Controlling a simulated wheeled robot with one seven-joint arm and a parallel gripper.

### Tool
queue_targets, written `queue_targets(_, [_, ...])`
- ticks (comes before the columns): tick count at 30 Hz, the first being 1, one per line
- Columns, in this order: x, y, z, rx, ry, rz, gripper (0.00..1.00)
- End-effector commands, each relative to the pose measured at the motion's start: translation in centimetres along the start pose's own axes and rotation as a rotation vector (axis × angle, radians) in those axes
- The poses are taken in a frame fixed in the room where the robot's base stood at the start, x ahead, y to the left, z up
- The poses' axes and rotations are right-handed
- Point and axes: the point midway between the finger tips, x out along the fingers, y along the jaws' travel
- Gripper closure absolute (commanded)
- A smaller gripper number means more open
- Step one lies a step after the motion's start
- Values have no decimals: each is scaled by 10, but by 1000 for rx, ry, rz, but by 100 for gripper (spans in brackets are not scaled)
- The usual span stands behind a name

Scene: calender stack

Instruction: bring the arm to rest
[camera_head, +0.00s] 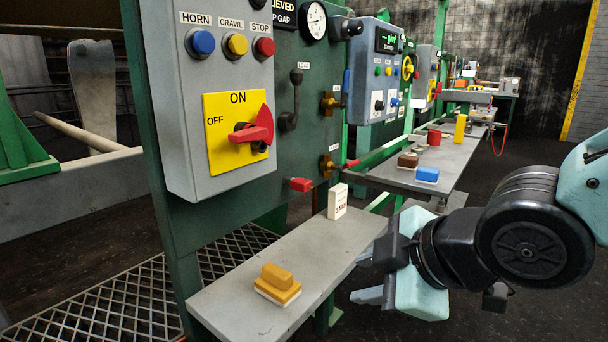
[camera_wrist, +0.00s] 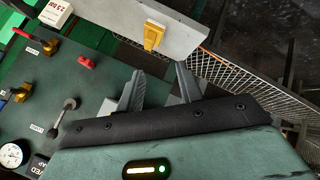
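My gripper (camera_head: 368,278) is at the right of the head view, beside the right edge of the near grey shelf. In the wrist view my gripper (camera_wrist: 160,88) shows its two grey fingers spread apart with nothing between them. It is open and touches nothing that I can see. My arm reaches in from the right edge of the head view.
A grey control box (camera_head: 215,95) with a red ON/OFF switch (camera_head: 252,135) stands at left on a green panel. The near shelf (camera_head: 235,300) bears a yellow block (camera_head: 277,280) and a white labelled box (camera_head: 337,201). A farther shelf (camera_head: 455,165) holds several items. Dark floor lies at lower right.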

Motion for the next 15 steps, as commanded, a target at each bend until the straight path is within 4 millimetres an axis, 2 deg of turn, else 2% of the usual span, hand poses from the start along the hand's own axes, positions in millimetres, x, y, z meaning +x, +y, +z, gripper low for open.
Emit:
queue_targets(1, [1, -17, 15, 114, -88, -63, 64])
queue_targets(3, [-2, -42, 32, 261, -206, -139, 64])
queue_targets(8, [-18, -90, 58, 531, -452, -261, 64])
queue_targets(12, [-39, -125, 72, 720, -655, -332, 64])
queue_targets(14, [-52, -133, 72, 779, -724, -351, 64])
queue_targets(15, [-61, -124, 64, 772, -714, -347, 64])
